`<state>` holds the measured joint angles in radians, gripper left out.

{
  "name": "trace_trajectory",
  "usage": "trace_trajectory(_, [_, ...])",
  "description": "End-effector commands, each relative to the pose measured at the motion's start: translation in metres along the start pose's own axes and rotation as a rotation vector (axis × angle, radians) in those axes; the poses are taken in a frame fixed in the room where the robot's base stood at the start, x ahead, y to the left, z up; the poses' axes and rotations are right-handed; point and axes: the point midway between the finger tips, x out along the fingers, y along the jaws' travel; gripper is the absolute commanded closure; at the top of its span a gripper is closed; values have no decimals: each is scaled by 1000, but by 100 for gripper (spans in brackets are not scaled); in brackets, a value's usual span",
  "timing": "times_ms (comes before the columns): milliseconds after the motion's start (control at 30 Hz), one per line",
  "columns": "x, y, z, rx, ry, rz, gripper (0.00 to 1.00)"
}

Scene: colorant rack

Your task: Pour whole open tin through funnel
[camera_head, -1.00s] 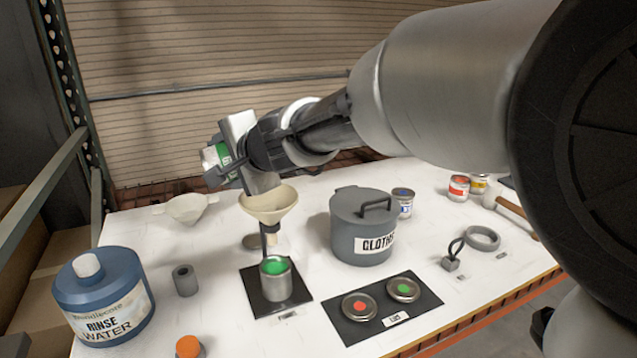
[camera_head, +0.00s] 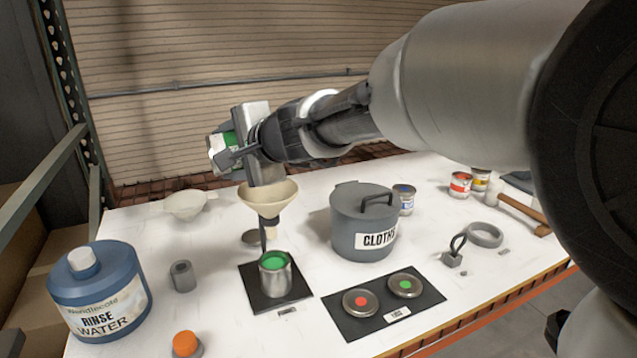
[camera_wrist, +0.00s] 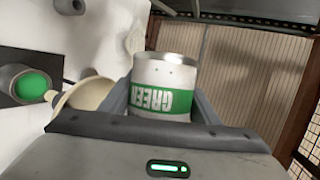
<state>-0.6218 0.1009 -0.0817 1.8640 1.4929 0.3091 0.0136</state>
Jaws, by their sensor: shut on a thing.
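My gripper (camera_head: 232,155) is shut on a tin with a green and white label (camera_head: 219,150), held above and slightly left of the funnel. In the wrist view this tin (camera_wrist: 165,88) sits between the two fingers, its label reading GREEN upside down. Its opening and contents are hidden. The cream funnel (camera_head: 268,198) is on a dark stand above an open tin (camera_head: 274,280) holding green paint, on a black mat. In the wrist view the funnel (camera_wrist: 88,94) is left of the held tin, partly behind my gripper. No falling stream can be made out.
A grey CLOTHS pot (camera_head: 362,222) stands right of the funnel. A blue RINSE WATER bottle (camera_head: 98,290) is front left, and a pale strainer-like bowl (camera_head: 188,204) back left. Two lids lie on a black mat (camera_head: 380,325) in front. Small tins (camera_head: 460,184) stand at the right.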

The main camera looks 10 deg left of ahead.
Motion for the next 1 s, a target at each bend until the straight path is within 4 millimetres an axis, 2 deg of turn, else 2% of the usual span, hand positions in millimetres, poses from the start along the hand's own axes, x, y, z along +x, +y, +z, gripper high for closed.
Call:
trace_trajectory(600, [2, 5, -1, 71, -32, -31, 74])
trace_trajectory(1000, [0, 2, -2, 117, -53, -51, 74])
